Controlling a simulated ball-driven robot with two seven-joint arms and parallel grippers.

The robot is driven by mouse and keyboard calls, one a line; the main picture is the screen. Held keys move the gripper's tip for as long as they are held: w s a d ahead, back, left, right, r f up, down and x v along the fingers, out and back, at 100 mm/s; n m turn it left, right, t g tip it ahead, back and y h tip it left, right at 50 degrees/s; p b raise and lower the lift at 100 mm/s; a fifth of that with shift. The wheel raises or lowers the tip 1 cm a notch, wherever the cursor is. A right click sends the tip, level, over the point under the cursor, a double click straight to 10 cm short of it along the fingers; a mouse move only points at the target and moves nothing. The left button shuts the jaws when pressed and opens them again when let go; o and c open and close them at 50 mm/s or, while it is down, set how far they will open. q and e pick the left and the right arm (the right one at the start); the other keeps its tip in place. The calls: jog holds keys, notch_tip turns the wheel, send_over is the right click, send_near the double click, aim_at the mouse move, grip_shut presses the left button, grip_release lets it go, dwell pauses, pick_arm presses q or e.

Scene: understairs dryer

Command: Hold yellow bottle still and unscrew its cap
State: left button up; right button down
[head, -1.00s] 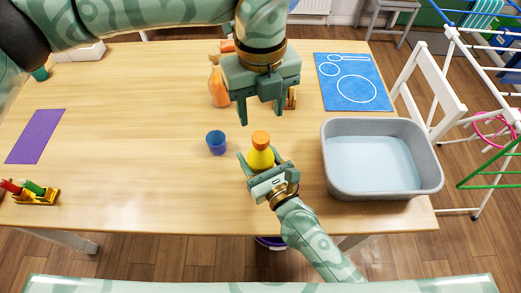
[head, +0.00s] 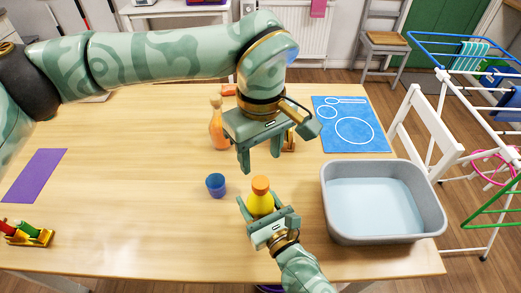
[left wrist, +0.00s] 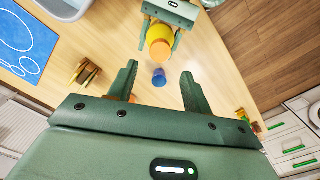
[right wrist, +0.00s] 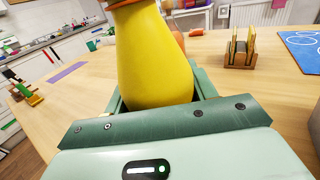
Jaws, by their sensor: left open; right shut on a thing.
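The yellow bottle (head: 260,205) stands upright on the table with its orange cap (head: 260,184) on top. My right gripper (head: 262,212) is shut on the bottle's body from the front; the right wrist view shows the yellow body (right wrist: 155,60) between its fingers. In the left wrist view the cap (left wrist: 160,51) lies beyond the open fingertips (left wrist: 160,75).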

aim_at(261, 182)
pick_arm(q)
jog(key=m, duration=0.6)
jog(key=shift+m, duration=0.3)
jog(key=shift+f, duration=0.3)
notch_tip(261, 182, down, 7)
jog(key=shift+f, duration=0.2)
jog(key=shift+c, duration=0.3)
